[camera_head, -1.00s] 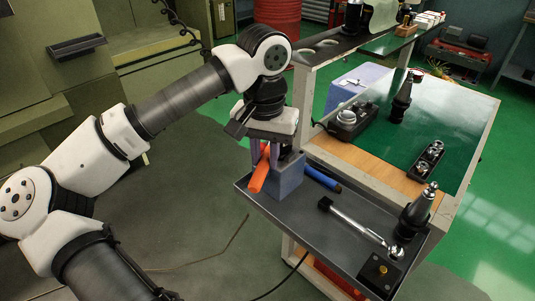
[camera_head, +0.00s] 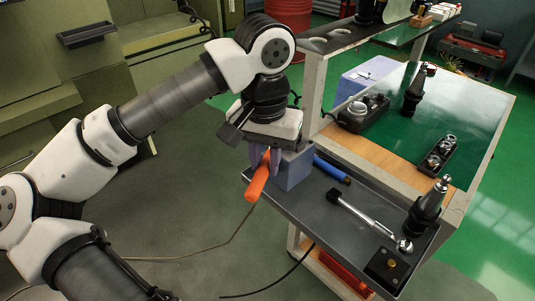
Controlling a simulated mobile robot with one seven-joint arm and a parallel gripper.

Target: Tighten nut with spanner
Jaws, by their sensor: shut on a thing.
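A chrome spanner-like tool (camera_head: 368,216) with a black grip lies on the cart's grey tray, its round head toward the right. A brass nut (camera_head: 392,264) sits on a black square block (camera_head: 386,270) at the tray's near right corner. My gripper (camera_head: 265,160) is beside the blue-grey block (camera_head: 292,168) at the tray's left end. Its purple fingers are shut on an orange-handled thing (camera_head: 257,184), which slants down to the left past the tray edge. The far end of that thing is hidden behind the fingers and block.
A dark tool holder (camera_head: 427,208) stands upright at the tray's right. The green cart top (camera_head: 440,110) holds another holder and black fixtures.

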